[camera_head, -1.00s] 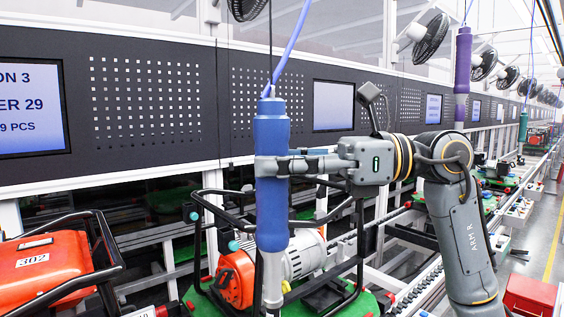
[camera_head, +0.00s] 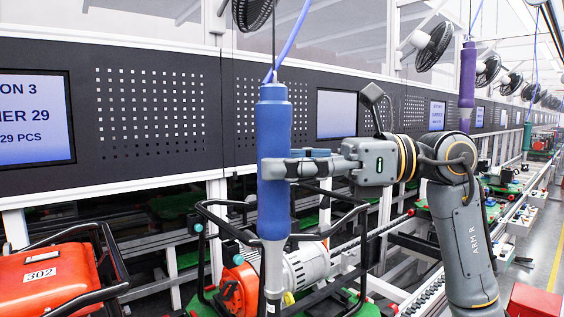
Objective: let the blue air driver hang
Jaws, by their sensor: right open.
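The blue air driver (camera_head: 274,205) hangs upright from a blue hose and a thin cable, in the middle of the view. Its grey lower shaft reaches down in front of the machine behind. My right gripper (camera_head: 283,168) comes in from the right at the driver's upper middle. Its fingers are open and placed around the driver's body; the far finger is partly hidden, and I cannot tell whether they touch it. My left gripper is not in view.
An orange and grey machine in a black tube frame (camera_head: 238,287) stands behind the driver on a green pallet. Another orange machine (camera_head: 40,281) is at the lower left. A purple driver (camera_head: 467,75) hangs farther right. Dark panels with screens line the back.

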